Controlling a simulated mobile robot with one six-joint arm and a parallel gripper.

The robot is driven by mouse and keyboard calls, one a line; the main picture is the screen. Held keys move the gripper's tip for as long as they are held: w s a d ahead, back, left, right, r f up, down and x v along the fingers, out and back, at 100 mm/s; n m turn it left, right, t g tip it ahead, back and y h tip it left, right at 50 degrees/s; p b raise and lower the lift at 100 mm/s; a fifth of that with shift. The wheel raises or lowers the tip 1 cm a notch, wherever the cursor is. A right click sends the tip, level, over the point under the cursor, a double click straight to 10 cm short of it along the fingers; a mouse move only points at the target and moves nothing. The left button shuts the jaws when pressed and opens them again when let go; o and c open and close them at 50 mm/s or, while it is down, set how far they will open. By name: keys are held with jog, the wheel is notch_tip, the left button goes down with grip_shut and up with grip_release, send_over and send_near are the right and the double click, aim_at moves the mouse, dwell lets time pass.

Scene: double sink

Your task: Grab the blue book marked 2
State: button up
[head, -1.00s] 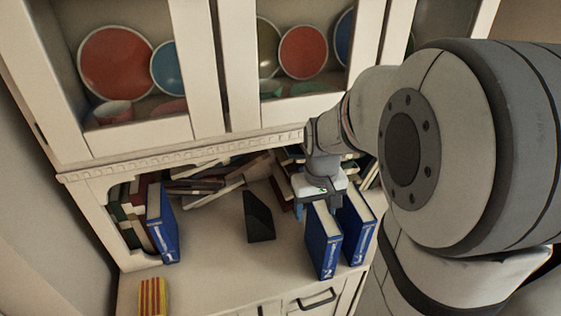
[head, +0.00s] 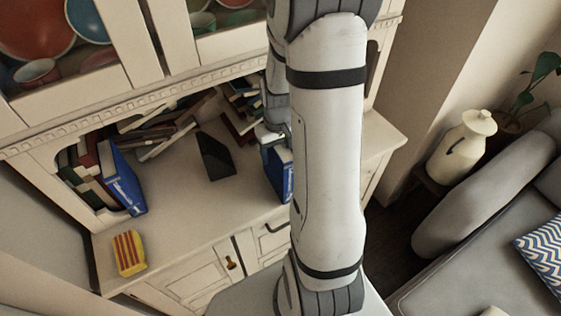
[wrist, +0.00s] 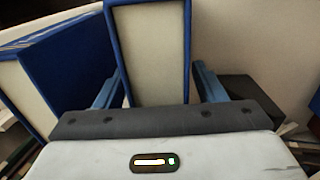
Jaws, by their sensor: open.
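In the head view, a blue book (head: 280,173) stands on the cabinet counter, partly hidden behind my arm; its number cannot be read now. My gripper (head: 272,135) is at the top of this book, mostly hidden. In the wrist view, my gripper (wrist: 156,85) is open, with one blue finger on each side of an upright blue-covered book (wrist: 150,50) with pale page edges. Another blue book (wrist: 70,65) stands just left of it. A further blue book (head: 122,178) leans against books at the counter's left.
A black bookend-like object (head: 215,157) stands mid-counter. A red-and-yellow striped item (head: 128,253) lies at the front left. Stacked books (head: 160,130) fill the back under the shelf. A sofa (head: 490,240) and white jug (head: 462,145) are at the right.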

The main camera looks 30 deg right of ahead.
jog(key=shift+f, duration=0.15)
jog(key=shift+c, duration=0.5)
grip_shut()
dwell(0.4)
